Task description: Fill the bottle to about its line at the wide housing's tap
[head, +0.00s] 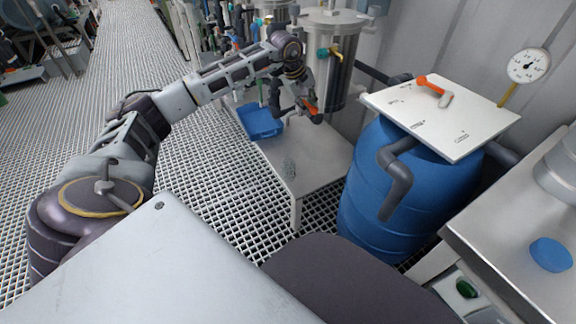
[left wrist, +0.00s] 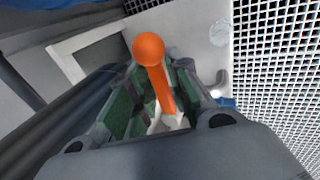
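My left gripper (head: 303,110) is at an orange-handled tap lever (head: 312,106) beside the lower part of the wide steel housing (head: 333,70). In the left wrist view, the lever (left wrist: 158,75), with a ball end, stands between the green-padded fingers (left wrist: 160,92). The fingers look apart, with gaps beside the lever. A clear bottle (head: 290,167) stands on the white table (head: 315,165), below and apart from the gripper. It also shows from above in the left wrist view (left wrist: 219,33). Its line and fill level are too small to tell. My right gripper is out of view.
A blue tray (head: 262,124) sits at the table's left end. A blue barrel (head: 412,195) with grey pipes stands right of the table, under a white panel (head: 440,115) with an orange-handled valve. A gauge (head: 528,66) is behind it. Grating floor (head: 225,170) is clear at left.

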